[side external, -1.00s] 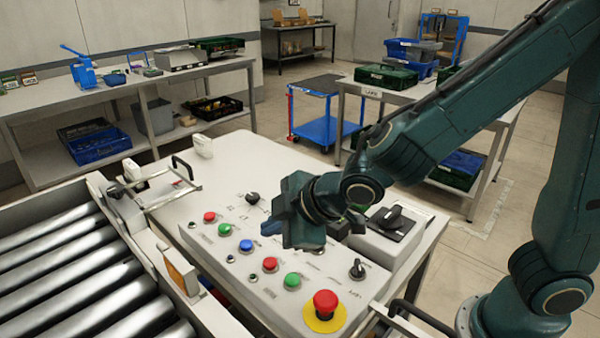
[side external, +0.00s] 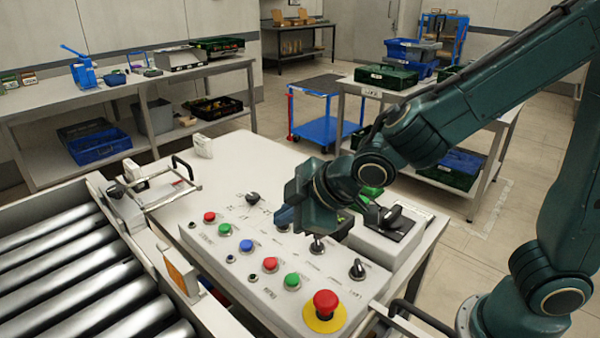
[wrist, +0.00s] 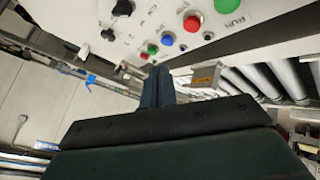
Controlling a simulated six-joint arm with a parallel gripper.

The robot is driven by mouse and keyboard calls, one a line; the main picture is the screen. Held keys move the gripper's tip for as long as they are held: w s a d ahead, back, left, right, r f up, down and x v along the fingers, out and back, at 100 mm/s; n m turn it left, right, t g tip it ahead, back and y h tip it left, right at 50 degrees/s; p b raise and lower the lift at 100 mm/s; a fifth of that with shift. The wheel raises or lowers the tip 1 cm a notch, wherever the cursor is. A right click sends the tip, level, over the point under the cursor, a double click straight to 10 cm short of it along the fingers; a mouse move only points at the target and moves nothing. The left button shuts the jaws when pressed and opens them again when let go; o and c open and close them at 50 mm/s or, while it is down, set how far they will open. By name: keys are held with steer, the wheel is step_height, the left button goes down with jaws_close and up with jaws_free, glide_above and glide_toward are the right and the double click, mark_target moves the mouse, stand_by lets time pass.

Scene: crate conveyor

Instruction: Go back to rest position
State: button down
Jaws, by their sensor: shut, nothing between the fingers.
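My gripper (side external: 284,217) is above the back part of the white control panel (side external: 225,262), with its blue fingers pointing left. The fingers are closed with nothing between them, and they also show in the wrist view (wrist: 157,88). The gripper appears to be clear of the panel's buttons. Red, green and blue buttons, black knobs and a red emergency stop (side external: 325,302) on a yellow ring sit on the panel. The gripper and wrist hide part of the panel's back right side.
A roller conveyor (side external: 75,285) lies at the left. A grey box with a black rotary switch (side external: 390,217) stands right of the gripper. A black handle (side external: 420,317) rises at the front right. The white table surface (side external: 250,160) behind the panel is mostly clear.

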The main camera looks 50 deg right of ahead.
steer(key=s+d+r+m+g, duration=0.1)
steer(key=s+d+r+m, duration=0.3)
steer(key=s+d, duration=0.3)
steer(key=s+d+r+m+g+h, duration=0.1)
steer(key=s+d+m, duration=0.5)
steer(key=s, duration=0.6)
step_height(320, 180, up, 3)
steer(key=shift+s+d+f+g+h, duration=0.15)
steer(key=shift+s+d+g+h, duration=0.25)
steer(key=shift+d, duration=0.65)
steer(key=shift+w, duration=0.2)
